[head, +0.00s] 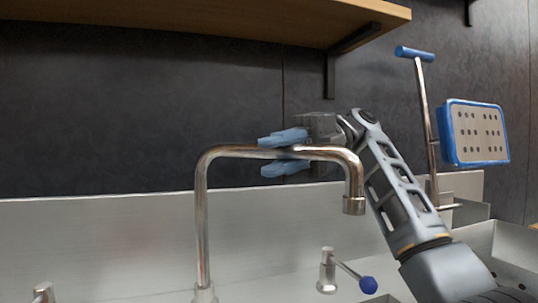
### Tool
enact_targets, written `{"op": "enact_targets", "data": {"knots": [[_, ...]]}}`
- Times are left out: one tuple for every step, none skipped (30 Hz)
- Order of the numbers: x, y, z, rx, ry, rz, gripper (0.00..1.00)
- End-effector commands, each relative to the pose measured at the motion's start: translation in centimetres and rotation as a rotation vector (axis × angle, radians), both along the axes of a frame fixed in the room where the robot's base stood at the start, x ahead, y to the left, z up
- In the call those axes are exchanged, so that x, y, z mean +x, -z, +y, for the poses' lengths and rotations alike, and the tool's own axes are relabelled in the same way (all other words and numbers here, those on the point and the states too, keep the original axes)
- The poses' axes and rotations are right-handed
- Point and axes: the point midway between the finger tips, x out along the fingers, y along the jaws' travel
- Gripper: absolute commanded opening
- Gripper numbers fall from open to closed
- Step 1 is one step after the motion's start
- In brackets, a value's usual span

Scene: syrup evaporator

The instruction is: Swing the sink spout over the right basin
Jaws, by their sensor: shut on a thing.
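The sink spout (201,225) is a shiny metal pipe that rises at the lower middle, bends, and runs level to the right. Its downturned outlet (354,205) hangs at the right end. My gripper (264,156) reaches in from the right with its two light-blue fingers above and below the level pipe, shut on it. My arm passes behind and to the right of the outlet. The basins are mostly below the picture, so I cannot tell which basin the outlet is over.
A tap lever with a blue knob (368,285) stands right of the spout base. Another metal fitting (42,293) is at lower left. A wooden shelf (200,18) overhangs above. At right are a blue-handled pole (421,90) and a blue-framed perforated plate (478,133).

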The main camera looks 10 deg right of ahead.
Motion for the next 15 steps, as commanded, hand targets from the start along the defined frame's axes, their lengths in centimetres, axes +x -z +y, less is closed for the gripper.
{"op": "enact_targets", "data": {"knots": [[0.18,0.04,-0.16,0.002,0.006,0.003,0.0],[0.19,0.04,-0.17,0.002,0.006,0.003,0.0],[0.2,0.04,-0.19,0.003,0.007,0.004,0.0],[0.2,0.04,-0.19,0.003,0.007,0.004,0.0],[0.21,0.04,-0.19,0.003,0.007,0.004,0.0],[0.22,0.02,-0.19,0.003,0.008,0.004,0.0],[0.24,0.02,-0.19,0.003,0.009,0.004,0.0],[0.24,0.02,-0.2,0.003,0.009,0.004,0.0],[0.25,0.01,-0.2,0.004,0.01,0.004,0.0],[0.26,0.01,-0.2,0.004,0.01,0.004,0.0],[0.26,-0.01,-0.2,0.004,0.011,0.004,0.33],[0.26,-0.01,-0.19,0.004,0.01,0.004,0.37],[0.24,-0.01,-0.18,0.004,0.01,0.004,0.4],[0.22,-0.02,-0.18,0.004,0.009,0.004,0.43],[0.21,-0.02,-0.16,0.004,0.008,0.003,0.46]]}}
